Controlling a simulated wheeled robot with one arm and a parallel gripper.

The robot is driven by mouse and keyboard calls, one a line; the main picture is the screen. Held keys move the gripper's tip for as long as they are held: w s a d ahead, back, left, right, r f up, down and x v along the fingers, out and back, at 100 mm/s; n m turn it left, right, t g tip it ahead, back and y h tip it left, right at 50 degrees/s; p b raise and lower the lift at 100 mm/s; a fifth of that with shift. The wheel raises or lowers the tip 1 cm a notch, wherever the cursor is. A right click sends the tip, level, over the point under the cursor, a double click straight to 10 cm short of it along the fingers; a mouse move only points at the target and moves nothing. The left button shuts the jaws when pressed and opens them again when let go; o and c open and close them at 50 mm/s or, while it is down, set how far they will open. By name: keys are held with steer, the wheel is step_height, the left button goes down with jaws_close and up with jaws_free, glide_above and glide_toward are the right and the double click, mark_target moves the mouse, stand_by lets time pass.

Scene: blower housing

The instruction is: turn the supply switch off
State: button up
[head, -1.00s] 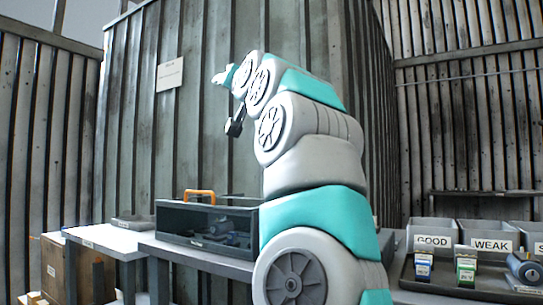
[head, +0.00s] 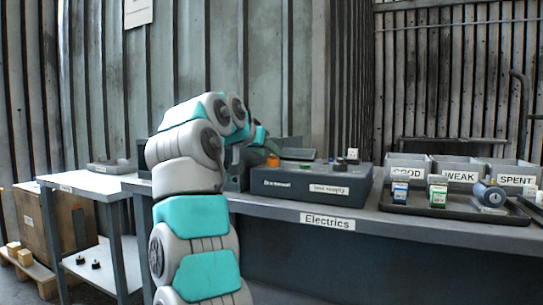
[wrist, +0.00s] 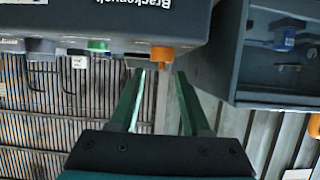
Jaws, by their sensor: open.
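The bench supply (head: 298,186) is a dark box with a "bench supply" label, standing on the Electrics bench. On its top are an orange part (head: 273,160), a green part (head: 307,166) and dark knobs towards the right. The wrist view shows the supply upside down (wrist: 180,20), with the orange part (wrist: 162,54) and green part (wrist: 97,45) on its edge. Which of these is the supply switch, and its position, I cannot tell. My gripper (wrist: 160,76) is open and empty, its fingertips close to the orange part. Contact is not clear.
A dark open case (wrist: 228,60) stands beside the supply. A tray (head: 455,222) with small batteries and a cylinder lies to the right, before bins marked GOOD, WEAK and SPENT (head: 517,180). A white-topped table (head: 85,182) is at left.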

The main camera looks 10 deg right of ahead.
steer(key=shift+p+x, duration=0.3)
steer(key=shift+x, duration=2)
steer(key=shift+a, duration=0.1)
jaws_close()
